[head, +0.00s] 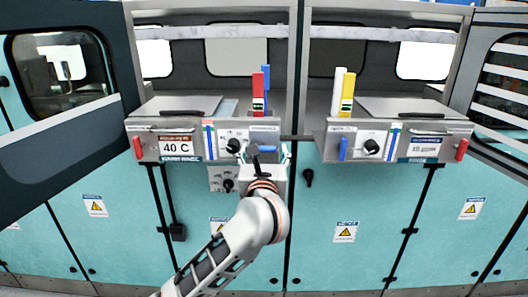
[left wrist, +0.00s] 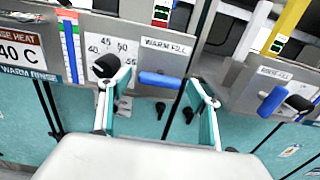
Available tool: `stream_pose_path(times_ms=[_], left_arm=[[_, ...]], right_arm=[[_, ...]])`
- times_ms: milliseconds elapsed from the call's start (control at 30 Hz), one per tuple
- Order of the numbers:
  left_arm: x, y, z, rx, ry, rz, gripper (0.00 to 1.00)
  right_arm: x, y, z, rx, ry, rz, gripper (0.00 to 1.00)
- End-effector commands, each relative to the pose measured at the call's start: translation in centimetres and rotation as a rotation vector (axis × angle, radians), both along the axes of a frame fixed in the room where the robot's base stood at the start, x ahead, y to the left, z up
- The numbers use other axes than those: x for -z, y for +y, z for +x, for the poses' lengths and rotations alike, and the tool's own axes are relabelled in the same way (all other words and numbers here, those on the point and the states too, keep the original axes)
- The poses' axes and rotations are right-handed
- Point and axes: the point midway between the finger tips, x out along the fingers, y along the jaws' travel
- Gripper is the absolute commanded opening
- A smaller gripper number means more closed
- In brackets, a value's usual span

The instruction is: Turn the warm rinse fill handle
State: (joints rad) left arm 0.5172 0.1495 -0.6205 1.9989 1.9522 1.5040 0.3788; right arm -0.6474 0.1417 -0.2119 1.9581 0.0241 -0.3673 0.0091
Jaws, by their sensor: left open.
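The warm fill handle is a blue lever (left wrist: 160,80) under a "WARM FILL" label on the left module's grey front panel. It points sideways, roughly level with the panel. It also shows in the head view (head: 266,149), partly behind my gripper. My left gripper (head: 269,155) is open in front of this panel. In the left wrist view its fingers (left wrist: 160,88) stand apart on either side of the blue lever, with no clear contact visible. My right gripper is in neither view.
A black temperature knob (left wrist: 106,66) sits close left of the handle. The warm rinse module (head: 182,146) reads 40 C. The right module has another blue handle (head: 343,148) and black knob (head: 371,146). Teal cabinet doors (head: 340,200) lie below.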

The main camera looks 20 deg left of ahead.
Motion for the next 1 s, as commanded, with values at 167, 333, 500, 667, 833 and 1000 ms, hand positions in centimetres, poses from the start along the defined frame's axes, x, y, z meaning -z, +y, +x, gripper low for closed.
stream_pose_path(times_ms=[167, 333, 500, 667, 833, 1000], left_arm=[[0.1, 0.1, 0.2, 0.000, 0.001, 0.000, 0.62], [0.1, 0.1, 0.2, 0.000, 0.001, 0.000, 0.47], [0.1, 0.1, 0.2, -0.001, 0.001, 0.000, 0.24], [0.0, 0.1, 0.2, -0.001, 0.003, 0.006, 0.24], [-0.1, 0.1, 0.2, -0.002, 0.015, 0.045, 0.24], [-0.2, 0.1, 0.2, -0.001, 0.042, 0.135, 0.24]], right_arm=[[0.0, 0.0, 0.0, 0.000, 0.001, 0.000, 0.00], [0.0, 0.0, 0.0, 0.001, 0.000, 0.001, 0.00], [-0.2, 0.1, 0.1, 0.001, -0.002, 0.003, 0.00], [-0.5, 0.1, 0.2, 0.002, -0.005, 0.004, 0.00], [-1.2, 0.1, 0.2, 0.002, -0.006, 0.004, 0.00], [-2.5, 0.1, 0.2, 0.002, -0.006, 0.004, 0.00]])
